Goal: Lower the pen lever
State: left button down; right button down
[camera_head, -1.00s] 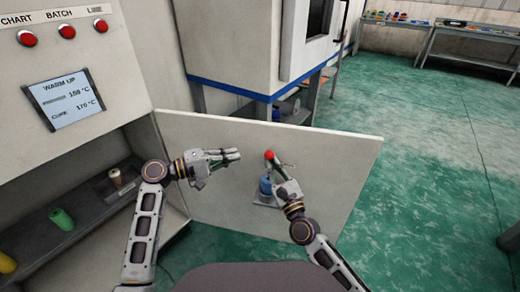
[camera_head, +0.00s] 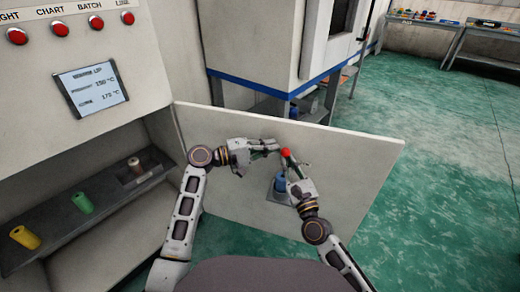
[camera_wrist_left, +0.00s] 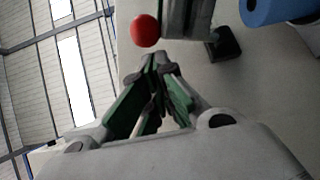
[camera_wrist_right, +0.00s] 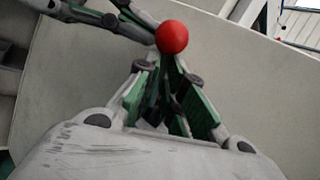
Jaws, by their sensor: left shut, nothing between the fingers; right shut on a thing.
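A lever with a red ball knob (camera_head: 285,152) stands out from the pale panel, above a blue cylinder (camera_head: 279,182). My right gripper (camera_head: 284,162) is shut on the lever just below the knob; in the right wrist view the knob (camera_wrist_right: 172,37) sits at its fingertips, and the lever's shaft is mostly hidden by the fingers. My left gripper (camera_head: 276,147) is shut and empty, its tips close beside the knob on the left. In the left wrist view the knob (camera_wrist_left: 146,30) is just beyond those tips; I cannot tell whether they touch.
The panel (camera_head: 355,165) is a wide upright board in front of me. At left, a cabinet has a screen (camera_head: 92,88), red buttons and a shelf with several spools (camera_head: 83,202). A white machine (camera_head: 255,45) stands behind. Green floor (camera_head: 440,200) is clear at right.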

pick_arm(q)
jog(key=shift+x, duration=1.2)
pick_arm(e)
jog(key=shift+a+r, duration=0.1)
jog(key=shift+r, duration=0.3)
pick_arm(q)
jog(key=shift+s, duration=0.1)
jog(key=shift+s+f+m, duration=0.1)
jog(key=shift+s+m, duration=0.2)
jog(key=shift+s, duration=0.45)
pick_arm(e)
jog(key=c, duration=1.2)
grip_release()
jog(key=shift+f, duration=0.1)
jog(key=shift+o, duration=0.2)
jog(key=shift+s+f, duration=0.1)
jog(key=shift+f, duration=0.1)
pick_arm(q)
jog(key=shift+w+a, duration=0.1)
pick_arm(e)
jog(key=v, duration=1.2)
